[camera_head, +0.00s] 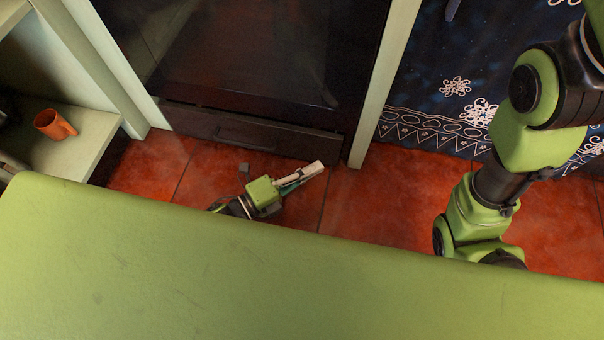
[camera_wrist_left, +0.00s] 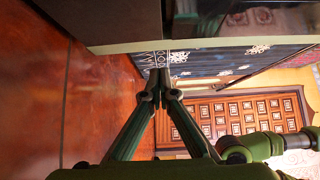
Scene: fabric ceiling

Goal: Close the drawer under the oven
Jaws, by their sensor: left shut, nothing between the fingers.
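The dark drawer (camera_head: 240,134) sits low under the dark-fronted oven (camera_head: 250,55), just above the red floor, with a handle on its front. A thin dark line runs along its top; I cannot tell how far it stands out. My left gripper (camera_head: 318,168) is shut and empty, low over the floor before the drawer's right part, pointing right. In the left wrist view, its fingertips (camera_wrist_left: 158,78) meet just below a dark panel edge; contact is unclear. My right arm shows at the right of the head view, but its gripper is hidden.
A pale green post (camera_head: 385,80) stands right of the oven, beside a dark blue snowflake-patterned surface (camera_head: 440,70). An orange cup (camera_head: 54,124) is on a shelf (camera_head: 85,130) at left. Red tiled floor (camera_head: 375,195) is clear right of my left gripper. A patterned brown panel (camera_wrist_left: 240,112) shows farther off.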

